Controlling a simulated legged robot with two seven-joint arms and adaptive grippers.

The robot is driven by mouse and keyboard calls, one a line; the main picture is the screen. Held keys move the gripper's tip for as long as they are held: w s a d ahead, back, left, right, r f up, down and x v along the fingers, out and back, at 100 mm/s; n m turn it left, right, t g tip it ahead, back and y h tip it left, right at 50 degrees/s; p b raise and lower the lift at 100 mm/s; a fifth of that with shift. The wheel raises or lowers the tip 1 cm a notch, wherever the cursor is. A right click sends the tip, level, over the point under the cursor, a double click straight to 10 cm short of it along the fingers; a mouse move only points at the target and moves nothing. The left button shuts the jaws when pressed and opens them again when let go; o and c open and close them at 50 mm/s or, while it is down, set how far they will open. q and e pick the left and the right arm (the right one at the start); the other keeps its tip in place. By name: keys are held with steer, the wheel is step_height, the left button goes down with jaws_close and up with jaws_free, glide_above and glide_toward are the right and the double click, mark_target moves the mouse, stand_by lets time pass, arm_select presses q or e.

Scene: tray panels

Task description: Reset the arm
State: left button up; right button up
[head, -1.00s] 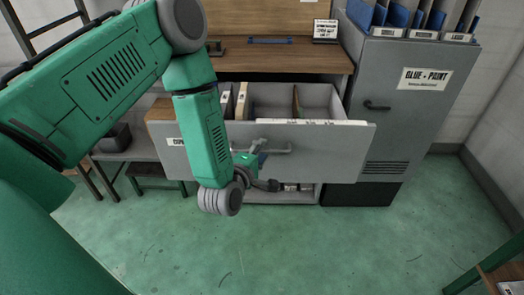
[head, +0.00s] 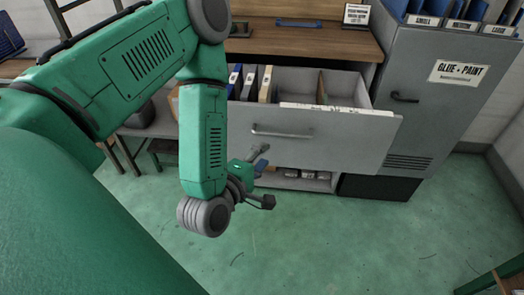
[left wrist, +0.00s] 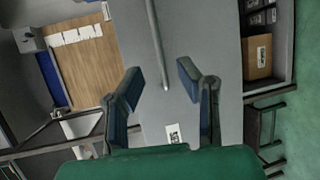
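My left gripper (head: 264,183) is open and empty, below and in front of the pulled-out grey drawer (head: 345,140). Its two blue-padded fingers also show spread apart in the left wrist view (left wrist: 160,78). The drawer's bar handle (head: 283,132) is above the gripper and apart from it in the head view. In the left wrist view the handle (left wrist: 157,45) runs beyond the fingertips, with nothing between the pads. My green left arm covers the drawer's left end. My right gripper is in neither view.
The open drawer holds several upright binders (head: 265,84) and dividers. A wooden worktop (head: 300,42) is behind it. A grey cabinet (head: 440,105) labelled glue and paint stands at right. A lower shelf (head: 300,182) holds small items. Green floor (head: 330,245) in front is clear.

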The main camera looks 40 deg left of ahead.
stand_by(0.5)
arm_select(q)
steer(key=s+d+f+m+g+h, duration=0.2)
steer(key=s+f+m+g, duration=0.1)
steer(key=f+m, duration=0.2)
steer(key=s+d+f+m+g+h, duration=0.1)
steer(key=s+d+f+m+g, duration=0.2)
steer(key=f+m, duration=0.25)
steer(key=s+a+f+m+g, duration=0.1)
steer(key=s+f+m+g, duration=0.2)
steer(key=s, duration=0.4)
steer(key=s+a+f+m+g, duration=0.1)
steer(key=s+f+m+g, duration=0.2)
steer(key=s+m+g, duration=0.3)
steer(key=shift+s+a+m+y, duration=0.3)
steer(key=shift+s+m, duration=0.5)
steer(key=shift+m, duration=0.05)
steer(key=shift+w, duration=0.15)
